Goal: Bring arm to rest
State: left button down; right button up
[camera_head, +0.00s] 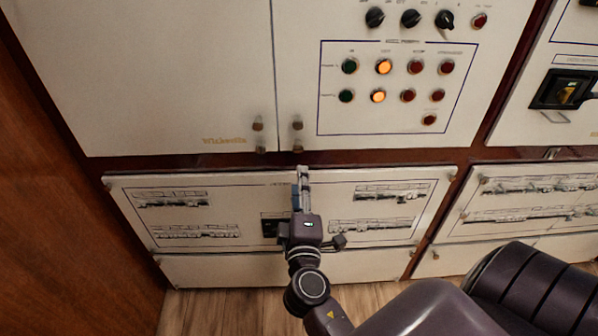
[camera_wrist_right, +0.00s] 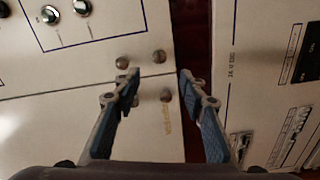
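My right gripper (camera_head: 302,182) stands in front of the lower breaker panel (camera_head: 270,238), with its fingers pointing up toward the panel's top edge. In the right wrist view the two fingers of my right gripper (camera_wrist_right: 158,80) are apart with nothing between them. Beyond them show the dark red frame strip (camera_wrist_right: 193,40) and the cream panel doors. I cannot tell how far the fingertips are from the panel. The gripper and wrist hide part of the panel's middle, including part of a small black piece (camera_head: 270,226). My left gripper is not in view.
Above is a control panel with black knobs (camera_head: 410,18) and coloured lights (camera_head: 384,67), two lit orange. Brass knobs (camera_head: 298,125) stick out from the doors. Another breaker panel (camera_head: 540,190) stands at right. A wooden wall (camera_head: 70,220) is at left. Some wood floor (camera_head: 225,312) is clear.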

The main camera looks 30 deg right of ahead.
jog(key=shift+s+a, duration=0.2)
jog(key=shift+s, duration=0.15)
dwell(0.3)
